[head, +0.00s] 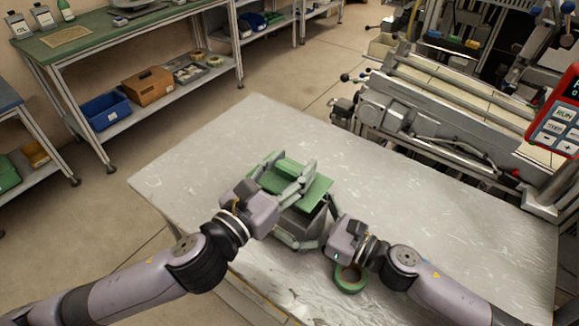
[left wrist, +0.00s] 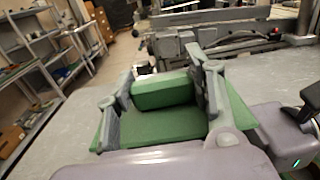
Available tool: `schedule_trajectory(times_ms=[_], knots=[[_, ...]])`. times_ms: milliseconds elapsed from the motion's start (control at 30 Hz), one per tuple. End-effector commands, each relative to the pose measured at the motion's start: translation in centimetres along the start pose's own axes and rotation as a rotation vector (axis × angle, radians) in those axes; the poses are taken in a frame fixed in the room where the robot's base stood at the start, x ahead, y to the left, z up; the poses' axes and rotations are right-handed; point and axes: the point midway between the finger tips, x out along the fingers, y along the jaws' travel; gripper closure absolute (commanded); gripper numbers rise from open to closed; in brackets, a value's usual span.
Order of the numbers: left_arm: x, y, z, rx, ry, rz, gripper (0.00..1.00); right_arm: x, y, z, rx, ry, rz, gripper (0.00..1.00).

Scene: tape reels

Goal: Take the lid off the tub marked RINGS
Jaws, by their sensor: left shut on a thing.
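The green lid (head: 318,187) has a raised green block handle (head: 288,166). My left gripper (head: 287,176) is shut on that handle, with a finger on each side; the lid also shows in the left wrist view (left wrist: 165,128) with its handle (left wrist: 162,90). The grey tub (head: 303,226) is under the lid on the table. Whether the lid touches the rim is hidden. My right gripper (head: 306,222) is at the tub's right side, its fingers reaching around the body. I cannot tell whether they press on it. No RINGS marking is readable.
A green tape reel (head: 349,279) lies on the grey table (head: 200,160) beside my right gripper. The table's left and back areas are clear. A machine with rollers (head: 430,110) stands behind the table. Shelves with a blue bin (head: 104,111) and a brown box (head: 148,86) are at the left.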

Motion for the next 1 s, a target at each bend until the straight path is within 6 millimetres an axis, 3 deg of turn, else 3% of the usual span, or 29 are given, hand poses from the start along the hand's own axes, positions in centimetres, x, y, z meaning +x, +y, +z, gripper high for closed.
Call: schedule_trajectory(times_ms=[300,467,1000], knots=[[0.0,0.0,0.0,0.0,0.0,0.0,0.85,-0.1,0.0,0.0,0.0,0.0,0.0,0.05],[0.0,0.0,0.0,0.0,0.0,0.0,0.85,-1.0,0.0,-0.1,0.003,0.001,-0.002,0.05],[0.0,0.0,0.0,0.0,0.0,0.0,0.85,-9.5,0.0,-0.1,0.002,0.003,-0.001,0.05]])
